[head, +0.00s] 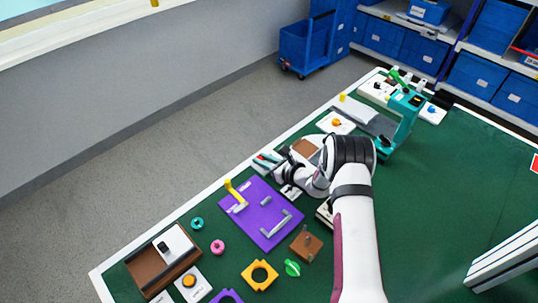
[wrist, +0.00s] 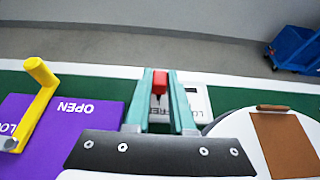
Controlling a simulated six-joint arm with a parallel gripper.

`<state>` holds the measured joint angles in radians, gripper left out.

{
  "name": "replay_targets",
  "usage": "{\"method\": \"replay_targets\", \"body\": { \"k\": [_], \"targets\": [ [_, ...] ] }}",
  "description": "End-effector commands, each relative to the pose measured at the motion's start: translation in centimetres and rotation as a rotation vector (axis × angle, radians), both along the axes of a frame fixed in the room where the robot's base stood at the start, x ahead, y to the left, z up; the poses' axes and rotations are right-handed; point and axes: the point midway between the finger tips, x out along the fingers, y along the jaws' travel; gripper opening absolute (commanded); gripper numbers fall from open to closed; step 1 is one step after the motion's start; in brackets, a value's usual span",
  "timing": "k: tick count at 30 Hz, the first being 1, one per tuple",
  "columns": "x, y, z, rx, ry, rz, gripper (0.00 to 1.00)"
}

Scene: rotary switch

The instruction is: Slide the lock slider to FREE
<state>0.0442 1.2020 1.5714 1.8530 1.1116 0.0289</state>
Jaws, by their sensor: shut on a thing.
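The lock slider's red knob (wrist: 160,82) sits between the teal fingertips of my gripper (wrist: 160,96) in the wrist view. My gripper is shut on this knob. The slider's pale plate (wrist: 197,106) shows around and beside the fingers, with lettering partly hidden and too small to read surely. In the head view my gripper (head: 268,160) is at the table's far left edge, just above the purple board. The fingers and arm hide most of the slider there.
A purple board (head: 262,232) with a yellow handle (head: 233,188) lies close on the left. A white round-ended base with a brown pad (wrist: 284,143) is close on the right. A teal upright device (head: 402,118) stands farther back. Green table is bare at the right.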

Motion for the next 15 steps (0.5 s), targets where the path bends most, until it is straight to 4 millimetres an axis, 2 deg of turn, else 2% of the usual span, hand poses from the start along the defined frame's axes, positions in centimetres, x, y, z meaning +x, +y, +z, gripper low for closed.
{"method": "replay_targets", "body": {
  "k": [7,8,9,13,15],
  "targets": [
    [-0.27,0.34,0.02,0.001,0.001,0.009,0.0],
    [-0.28,0.36,0.02,0.001,0.001,0.01,0.23],
    [-0.28,0.35,0.0,0.001,0.001,0.01,0.31],
    [-0.25,0.31,-0.01,0.001,0.001,0.008,0.53],
    [-0.23,0.28,0.0,0.001,0.001,0.008,0.53]
  ]
}}
